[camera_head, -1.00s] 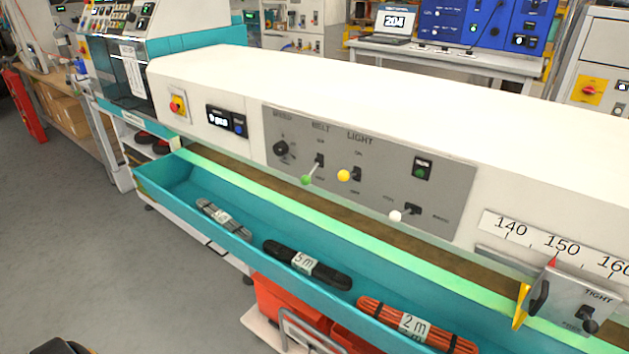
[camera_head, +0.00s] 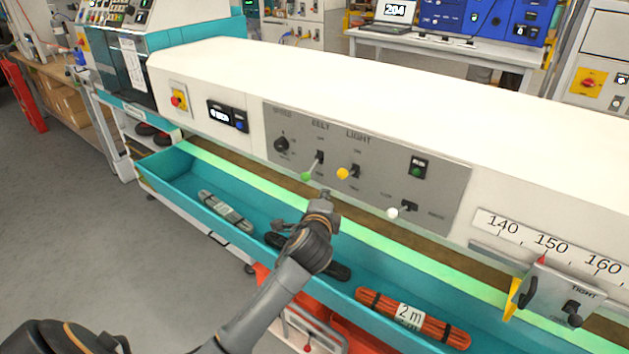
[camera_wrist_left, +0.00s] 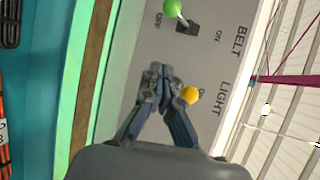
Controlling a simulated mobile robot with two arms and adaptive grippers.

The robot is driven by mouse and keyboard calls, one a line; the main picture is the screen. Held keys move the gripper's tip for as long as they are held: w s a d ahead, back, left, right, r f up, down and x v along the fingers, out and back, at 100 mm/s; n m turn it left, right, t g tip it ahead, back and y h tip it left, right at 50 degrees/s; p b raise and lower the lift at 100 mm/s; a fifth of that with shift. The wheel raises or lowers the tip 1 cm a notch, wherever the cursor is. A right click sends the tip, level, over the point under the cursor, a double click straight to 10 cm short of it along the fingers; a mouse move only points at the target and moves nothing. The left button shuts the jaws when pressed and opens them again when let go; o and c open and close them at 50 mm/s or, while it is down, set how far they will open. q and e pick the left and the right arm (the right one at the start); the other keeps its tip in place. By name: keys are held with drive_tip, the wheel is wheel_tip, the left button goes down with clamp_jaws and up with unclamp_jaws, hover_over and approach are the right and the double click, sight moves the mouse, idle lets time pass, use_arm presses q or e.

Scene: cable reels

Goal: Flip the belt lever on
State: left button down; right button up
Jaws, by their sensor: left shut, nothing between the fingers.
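The belt lever (camera_head: 307,175) has a green ball tip and sits under the BELT label on the grey panel (camera_head: 440,187), its handle pointing down. In the left wrist view the green tip (camera_wrist_left: 173,7) is at the top, at the OFF side. The light lever (camera_head: 343,173) with a yellow tip is just right of it. My left gripper (camera_head: 325,193) is below the two levers, over the teal tray, apart from the green tip. In the left wrist view its fingers (camera_wrist_left: 158,72) are shut and empty, with the yellow tip beside them. My right gripper is not in view.
A white-tipped lever (camera_head: 393,212) is to the right on the panel.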

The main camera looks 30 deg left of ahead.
sight(312, 168)
use_arm(q)
drive_tip(key=shift+f, duration=0.1)
drive_tip(key=x, duration=1)
drive_tip(key=shift+p, duration=0.4)
drive_tip(key=s+a+p, duration=0.2)
drive_tip(key=a, duration=0.1)
drive_tip(key=shift+s+r, duration=0.25)
drive_tip(key=shift+r, duration=0.05)
